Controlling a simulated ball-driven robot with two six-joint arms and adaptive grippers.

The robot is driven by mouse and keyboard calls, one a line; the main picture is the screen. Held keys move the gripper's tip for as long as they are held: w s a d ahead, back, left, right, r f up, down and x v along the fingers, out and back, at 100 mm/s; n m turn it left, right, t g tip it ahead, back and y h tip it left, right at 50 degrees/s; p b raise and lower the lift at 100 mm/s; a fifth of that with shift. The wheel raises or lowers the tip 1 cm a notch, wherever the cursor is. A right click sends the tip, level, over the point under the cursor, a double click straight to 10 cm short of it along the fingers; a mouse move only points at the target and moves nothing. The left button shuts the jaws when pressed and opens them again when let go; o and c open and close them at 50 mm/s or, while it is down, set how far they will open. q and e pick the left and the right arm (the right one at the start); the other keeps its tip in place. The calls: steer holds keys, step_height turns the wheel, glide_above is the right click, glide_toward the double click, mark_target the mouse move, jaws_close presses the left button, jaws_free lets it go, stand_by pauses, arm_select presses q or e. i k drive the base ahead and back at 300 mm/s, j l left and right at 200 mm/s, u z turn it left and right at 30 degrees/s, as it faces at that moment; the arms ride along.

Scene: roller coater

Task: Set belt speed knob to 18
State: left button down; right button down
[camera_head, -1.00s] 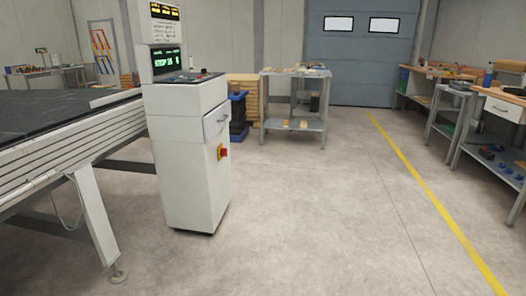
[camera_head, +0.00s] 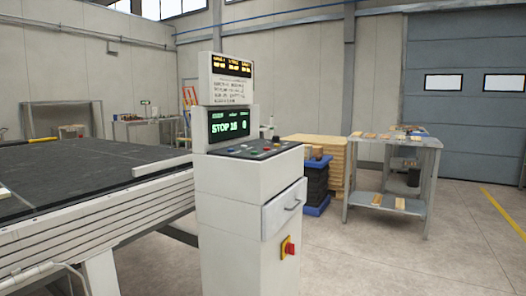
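The control cabinet (camera_head: 242,205) is a white pedestal standing ahead of me, left of the picture's middle. Its sloped control panel (camera_head: 254,149) carries several small coloured buttons and knobs, too small to tell which is the belt speed knob. A screen (camera_head: 229,123) above the panel shows green text that reads like "STOP", then a number that may be 18, and a last digit. A second display (camera_head: 232,66) with amber figures sits higher up. Neither of my grippers is in view.
A conveyor (camera_head: 85,170) with a dark belt runs left of the cabinet. A red and yellow switch (camera_head: 287,247) sits on the cabinet's right side below a drawer handle. Stacked wood (camera_head: 318,155) and a metal table (camera_head: 395,170) stand behind.

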mark_target(275, 139)
steer(key=i+l+u, duration=0.1)
steer(key=u, duration=0.8)
steer(key=i+l+u, duration=0.15)
steer(key=l+u, duration=0.15)
steer(key=i+l+u, duration=0.15)
steer(key=l+u, duration=0.2)
steer(key=l, duration=0.15)
steer(key=l+u, duration=0.3)
steer(key=l, duration=0.15)
steer(key=l+u, duration=0.4)
steer(key=l, duration=2.75)
